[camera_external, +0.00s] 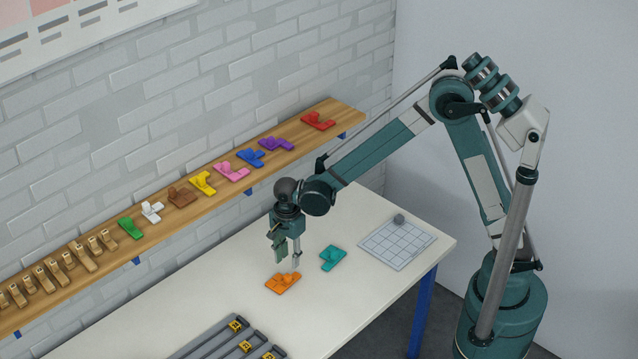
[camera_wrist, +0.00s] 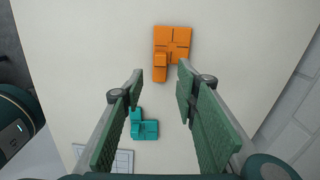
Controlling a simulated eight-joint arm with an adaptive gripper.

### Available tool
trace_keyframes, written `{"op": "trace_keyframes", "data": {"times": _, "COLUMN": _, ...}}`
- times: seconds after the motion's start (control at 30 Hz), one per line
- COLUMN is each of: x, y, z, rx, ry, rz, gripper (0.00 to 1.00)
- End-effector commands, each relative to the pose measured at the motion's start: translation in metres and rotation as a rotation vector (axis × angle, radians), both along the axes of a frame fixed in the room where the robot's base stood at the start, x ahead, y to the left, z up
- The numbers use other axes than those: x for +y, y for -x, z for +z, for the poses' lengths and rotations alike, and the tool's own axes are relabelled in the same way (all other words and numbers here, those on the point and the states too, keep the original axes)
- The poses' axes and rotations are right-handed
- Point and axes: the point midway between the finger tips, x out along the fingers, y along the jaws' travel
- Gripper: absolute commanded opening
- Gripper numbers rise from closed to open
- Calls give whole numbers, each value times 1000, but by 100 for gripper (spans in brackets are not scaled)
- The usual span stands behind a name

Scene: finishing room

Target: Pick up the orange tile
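The orange tile (camera_external: 283,283) lies flat on the white table in the external view. In the wrist view the orange tile (camera_wrist: 173,45) is at the top centre, made of several joined squares with a raised knob on one. My gripper (camera_external: 287,266) points down above the table, over or just behind the orange tile; the exact height is hard to tell. In the wrist view my gripper (camera_wrist: 160,75) has its two green fingers wide apart with nothing between the tips. The orange tile is beyond the fingertips and not touched, as seen there.
A teal tile (camera_external: 333,258) lies close to the right of the orange one; it also shows in the wrist view (camera_wrist: 144,127). A gridded board (camera_external: 398,243) is at the table's right. Grey slotted racks (camera_external: 230,341) stand in front. A wooden shelf (camera_external: 290,130) with several coloured tiles runs along the wall.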

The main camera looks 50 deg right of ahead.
Motion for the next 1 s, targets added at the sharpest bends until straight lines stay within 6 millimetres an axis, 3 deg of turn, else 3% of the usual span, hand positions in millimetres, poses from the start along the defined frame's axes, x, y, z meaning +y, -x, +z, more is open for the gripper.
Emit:
{"op": "trace_keyframes", "data": {"times": 0.17, "x": 8, "y": 0, "z": -12, "rx": 10, "ry": 6, "rz": -26, "gripper": 30}}
{"op": "trace_keyframes", "data": {"times": 0.57, "x": 9, "y": 0, "z": -13, "rx": 11, "ry": 6, "rz": -29, "gripper": 30}}
{"op": "trace_keyframes", "data": {"times": 1.0, "x": 9, "y": 0, "z": -38, "rx": 10, "ry": 6, "rz": -29, "gripper": 30}}
